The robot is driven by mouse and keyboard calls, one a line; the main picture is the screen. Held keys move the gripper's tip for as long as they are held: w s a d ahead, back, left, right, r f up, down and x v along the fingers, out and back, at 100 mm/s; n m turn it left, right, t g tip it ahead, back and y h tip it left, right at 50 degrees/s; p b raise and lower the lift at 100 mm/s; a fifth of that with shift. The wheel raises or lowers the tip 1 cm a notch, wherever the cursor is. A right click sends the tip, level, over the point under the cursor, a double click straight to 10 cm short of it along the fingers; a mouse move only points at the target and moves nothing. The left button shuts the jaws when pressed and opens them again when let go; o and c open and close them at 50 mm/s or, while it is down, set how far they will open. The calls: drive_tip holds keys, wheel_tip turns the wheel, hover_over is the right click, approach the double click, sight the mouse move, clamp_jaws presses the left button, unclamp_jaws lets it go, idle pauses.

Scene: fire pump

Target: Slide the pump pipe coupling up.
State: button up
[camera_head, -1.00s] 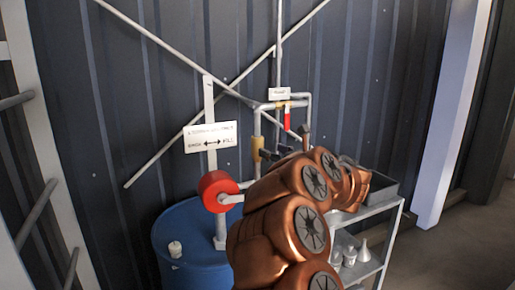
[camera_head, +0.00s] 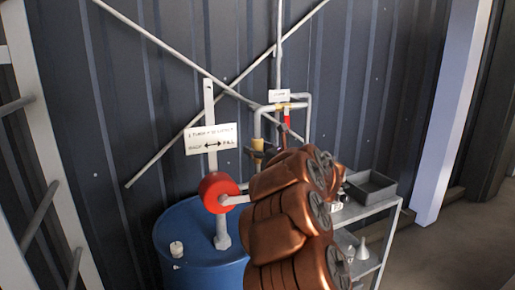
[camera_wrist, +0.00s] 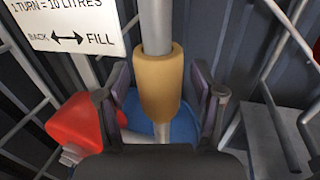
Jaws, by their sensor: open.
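The pump pipe coupling is a tan-yellow sleeve (camera_wrist: 161,88) around an upright grey pipe (camera_wrist: 156,25). In the wrist view it fills the middle. In the head view the coupling (camera_head: 258,144) shows small on the left upright pipe, its lower part hidden by my gripper. My gripper (camera_wrist: 160,92) is open, with one dark finger on each side of the coupling. Gaps show between the fingers and the sleeve, so I see no grip on it. In the head view my gripper (camera_head: 257,155) is small and dark at the coupling.
A red crank wheel (camera_head: 217,191) stands on the blue drum (camera_head: 185,240), left of my arm. A white sign (camera_head: 211,139) hangs above it. A red lever (camera_head: 287,125) hangs from the pipework. A grey shelf (camera_head: 378,212) with a tray (camera_head: 370,186) stands at right.

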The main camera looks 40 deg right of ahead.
clamp_jaws()
idle(0.6)
